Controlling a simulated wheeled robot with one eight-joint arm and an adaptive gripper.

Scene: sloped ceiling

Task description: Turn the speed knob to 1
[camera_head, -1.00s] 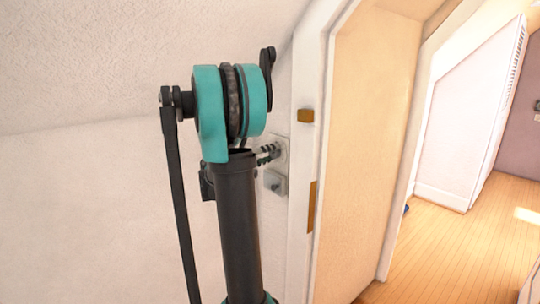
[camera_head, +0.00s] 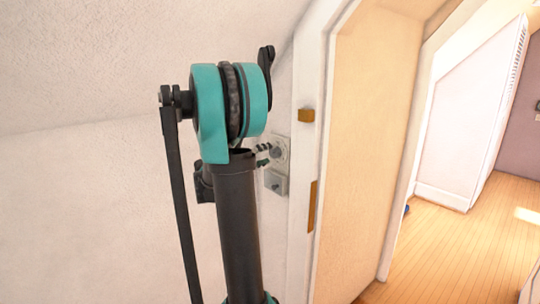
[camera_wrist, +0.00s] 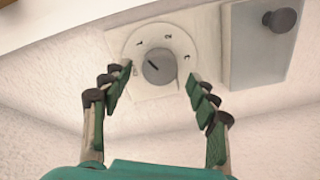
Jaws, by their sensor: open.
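The speed knob (camera_wrist: 159,66) is a round grey knob on a pale dial with marks 1, 2 and 3 in the wrist view. Its dark pointer line points up and left, roughly towards the 1; the exact setting is hard to tell. The knob also shows on the wall in the head view (camera_head: 276,152). My gripper (camera_wrist: 161,72) is open, with one green and dark finger on each side of the knob in the picture. It appears apart from the knob. In the head view the fingertips (camera_head: 264,155) are just left of the knob, partly hidden by my arm.
A grey box with a round dark knob (camera_wrist: 280,20) is beside the dial, and shows below it in the head view (camera_head: 275,183). A door frame (camera_head: 318,150) stands close on the right. The sloped ceiling (camera_head: 130,60) lies above the arm.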

